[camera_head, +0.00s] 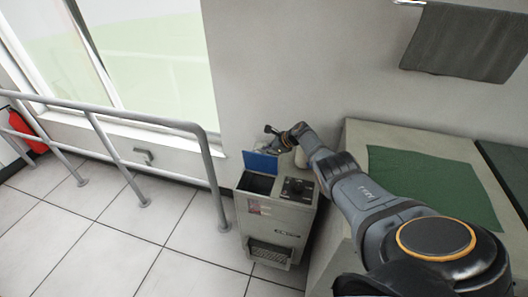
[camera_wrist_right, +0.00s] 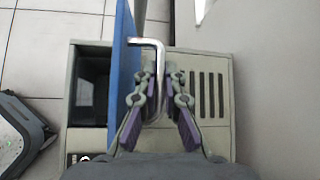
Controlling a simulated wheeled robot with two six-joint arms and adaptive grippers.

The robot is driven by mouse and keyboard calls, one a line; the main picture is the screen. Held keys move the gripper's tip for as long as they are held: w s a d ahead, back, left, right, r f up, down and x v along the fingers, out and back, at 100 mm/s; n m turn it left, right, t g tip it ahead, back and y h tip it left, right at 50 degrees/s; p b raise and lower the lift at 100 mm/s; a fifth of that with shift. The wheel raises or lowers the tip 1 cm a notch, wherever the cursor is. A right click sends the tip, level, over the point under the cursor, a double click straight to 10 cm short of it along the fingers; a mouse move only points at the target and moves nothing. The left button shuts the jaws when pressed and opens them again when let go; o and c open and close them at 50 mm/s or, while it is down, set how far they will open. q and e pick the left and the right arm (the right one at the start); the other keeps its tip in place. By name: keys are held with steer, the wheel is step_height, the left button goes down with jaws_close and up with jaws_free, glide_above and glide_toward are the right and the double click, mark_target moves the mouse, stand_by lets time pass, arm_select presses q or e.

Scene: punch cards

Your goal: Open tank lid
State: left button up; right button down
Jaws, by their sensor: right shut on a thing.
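The tank (camera_head: 272,222) is a beige box on the floor by the wall. Its blue lid (camera_head: 261,164) stands raised at the back of a dark open compartment (camera_head: 257,184). In the right wrist view, the lid (camera_wrist_right: 124,70) is seen nearly edge-on beside the dark opening (camera_wrist_right: 93,82). A bent metal handle (camera_wrist_right: 150,43) sticks out from the lid. My right gripper (camera_wrist_right: 160,78) is shut on this handle, its fingers on either side of it. In the head view, the right gripper (camera_head: 273,144) is behind the lid and partly hidden. My left gripper is not in view.
A metal railing (camera_head: 150,118) runs along the left. A bench with a green mat (camera_head: 430,185) stands close on the right. The tiled floor in front is clear.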

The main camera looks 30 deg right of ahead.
steer(key=shift+w+d+f, duration=0.1)
steer(key=shift+w+d, duration=0.15)
stand_by(0.3)
steer(key=c, duration=1.7)
jaws_free()
steer(key=v, duration=1.2)
steer(key=shift+s+a, duration=0.1)
